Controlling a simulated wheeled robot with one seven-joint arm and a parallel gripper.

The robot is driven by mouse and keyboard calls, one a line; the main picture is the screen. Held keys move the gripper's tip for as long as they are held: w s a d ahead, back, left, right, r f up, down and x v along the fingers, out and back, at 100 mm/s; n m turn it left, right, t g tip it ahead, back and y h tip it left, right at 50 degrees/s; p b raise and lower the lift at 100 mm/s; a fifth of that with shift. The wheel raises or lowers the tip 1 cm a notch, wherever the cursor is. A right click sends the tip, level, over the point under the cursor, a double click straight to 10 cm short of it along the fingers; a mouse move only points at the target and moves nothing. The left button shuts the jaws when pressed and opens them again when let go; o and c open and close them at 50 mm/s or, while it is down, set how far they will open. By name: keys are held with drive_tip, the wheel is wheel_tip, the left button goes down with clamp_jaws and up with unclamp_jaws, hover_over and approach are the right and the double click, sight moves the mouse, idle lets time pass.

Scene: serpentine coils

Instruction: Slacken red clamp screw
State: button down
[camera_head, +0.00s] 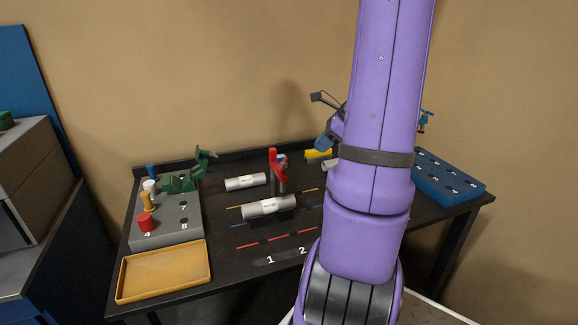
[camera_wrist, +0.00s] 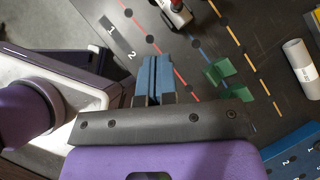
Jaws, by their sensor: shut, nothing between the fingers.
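A red clamp (camera_head: 273,168) stands upright on the dark table in the head view, just behind a grey labelled cylinder (camera_head: 268,207). In the wrist view only part of a red piece (camera_wrist: 177,5) shows at the top edge, next to a light cylinder; the clamp's screw cannot be made out. My gripper (camera_wrist: 154,62) is shut and empty, its blue fingers together over the dark table and apart from the red piece. In the head view my purple arm hides much of the gripper and the right part of the table.
A grey block (camera_head: 190,222) holding coloured pegs and a green clamp (camera_head: 180,184) stands left, behind a yellow tray (camera_head: 165,287). A second labelled cylinder (camera_head: 245,181) lies farther back. A blue holed block (camera_head: 450,184) is at right. Green pieces (camera_wrist: 218,71) lie near my fingers.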

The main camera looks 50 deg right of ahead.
sight(282, 166)
drive_tip(key=w+a+f+m, duration=0.1)
drive_tip(key=w+a+f, duration=0.2)
drive_tip(key=w+f, duration=0.5)
drive_tip(key=shift+w+a+f, duration=0.2)
drive_tip(key=shift+w+a, duration=0.2)
drive_tip(key=shift+w, duration=0.1)
